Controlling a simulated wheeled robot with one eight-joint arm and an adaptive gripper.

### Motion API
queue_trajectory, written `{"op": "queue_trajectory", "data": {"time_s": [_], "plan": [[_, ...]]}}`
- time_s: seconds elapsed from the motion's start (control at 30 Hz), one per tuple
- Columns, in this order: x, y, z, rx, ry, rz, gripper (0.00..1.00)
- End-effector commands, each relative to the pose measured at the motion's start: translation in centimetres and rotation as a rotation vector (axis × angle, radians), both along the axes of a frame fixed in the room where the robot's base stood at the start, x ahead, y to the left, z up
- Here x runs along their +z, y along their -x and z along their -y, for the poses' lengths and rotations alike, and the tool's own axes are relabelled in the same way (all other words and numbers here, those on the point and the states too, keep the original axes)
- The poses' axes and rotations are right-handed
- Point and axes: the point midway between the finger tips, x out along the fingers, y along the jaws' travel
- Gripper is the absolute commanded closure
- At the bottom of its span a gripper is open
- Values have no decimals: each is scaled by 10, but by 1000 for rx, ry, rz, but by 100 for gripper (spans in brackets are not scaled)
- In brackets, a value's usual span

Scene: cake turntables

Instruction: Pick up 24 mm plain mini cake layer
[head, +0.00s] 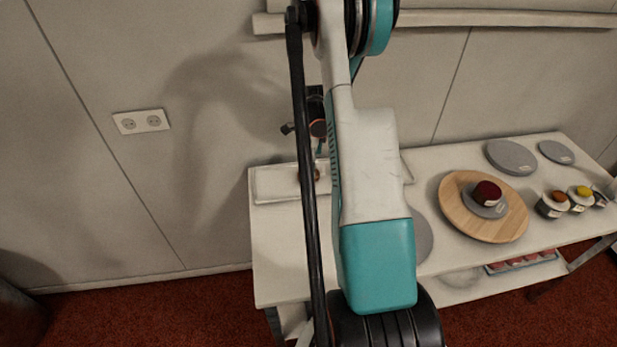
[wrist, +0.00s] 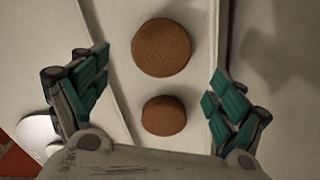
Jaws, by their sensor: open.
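Two plain brown round cake layers lie on a white tray (head: 275,184) in the wrist view. A larger one (wrist: 161,47) is at the top, and a smaller one (wrist: 164,116) is below it, nearer my gripper's palm. I cannot read their sizes, so I cannot tell which is the 24 mm one. My gripper (wrist: 160,68) is open and empty, its teal-padded fingers to the left and right of the layers, apart from both. In the head view my arm hides most of the tray; a bit of brown cake (head: 317,175) shows beside it.
To the right on the white table stand a wooden turntable (head: 455,214) bearing a dark red cake on a grey disc, grey discs (head: 511,157), and small labelled jars (head: 552,204). A wall is close behind the tray. The table's front left (head: 280,270) is clear.

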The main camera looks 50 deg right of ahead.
Motion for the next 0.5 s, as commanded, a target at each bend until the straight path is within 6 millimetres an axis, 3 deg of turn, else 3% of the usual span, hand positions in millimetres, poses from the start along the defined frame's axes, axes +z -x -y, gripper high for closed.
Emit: {"op": "queue_trajectory", "data": {"time_s": [0.4, 0.5], "plan": [[-48, -4, -2, 0, 0, 0, 11], [-52, -4, -2, 0, 0, 0, 11]]}}
